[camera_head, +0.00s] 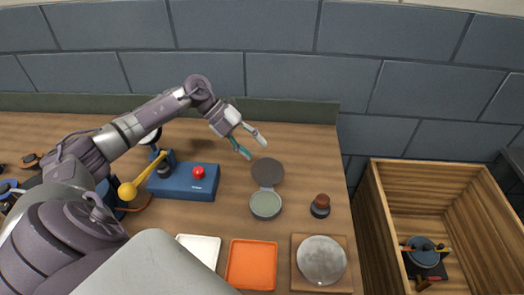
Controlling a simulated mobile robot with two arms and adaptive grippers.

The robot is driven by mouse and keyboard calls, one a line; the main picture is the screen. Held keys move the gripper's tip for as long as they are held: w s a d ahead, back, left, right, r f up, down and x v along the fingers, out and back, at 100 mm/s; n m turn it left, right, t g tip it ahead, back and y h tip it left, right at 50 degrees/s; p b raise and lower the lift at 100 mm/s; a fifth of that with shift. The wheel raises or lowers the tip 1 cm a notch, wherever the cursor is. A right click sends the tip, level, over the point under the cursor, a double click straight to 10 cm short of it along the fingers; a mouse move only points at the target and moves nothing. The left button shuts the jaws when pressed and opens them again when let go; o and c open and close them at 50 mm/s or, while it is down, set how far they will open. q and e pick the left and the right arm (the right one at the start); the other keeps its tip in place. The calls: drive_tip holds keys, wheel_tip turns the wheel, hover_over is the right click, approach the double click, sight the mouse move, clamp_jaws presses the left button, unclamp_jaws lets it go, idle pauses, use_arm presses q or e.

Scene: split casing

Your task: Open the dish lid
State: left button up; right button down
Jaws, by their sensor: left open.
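A small round dish (265,206) with a grey-green inside sits on the wooden table, right of the blue box. Its dark round lid (267,172) is swung back behind it, joined at a hinge between them, and the inside of the dish is exposed. My left gripper (254,149) is open and empty, with its fingertips just behind and above the lid. I cannot tell whether a fingertip touches the lid. My right gripper is not in view.
A blue box (185,183) with a red button and a yellow-knobbed lever stands left of the dish. A dark knob with a brown top (320,205) stands at right. An orange tray (251,265), a white tray (200,248) and a round grey plate (321,260) lie in front. A wooden crate (382,210) stands farther right.

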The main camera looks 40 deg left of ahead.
sight(268, 170)
use_arm(q)
drive_tip(key=x, duration=0.4)
drive_tip(key=shift+p, duration=0.35)
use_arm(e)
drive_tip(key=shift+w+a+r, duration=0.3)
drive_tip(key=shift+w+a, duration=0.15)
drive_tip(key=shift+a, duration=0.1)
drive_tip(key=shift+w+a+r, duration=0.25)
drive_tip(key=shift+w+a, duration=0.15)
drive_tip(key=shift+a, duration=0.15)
use_arm(q)
drive_tip(key=shift+c, duration=0.5)
clamp_jaws()
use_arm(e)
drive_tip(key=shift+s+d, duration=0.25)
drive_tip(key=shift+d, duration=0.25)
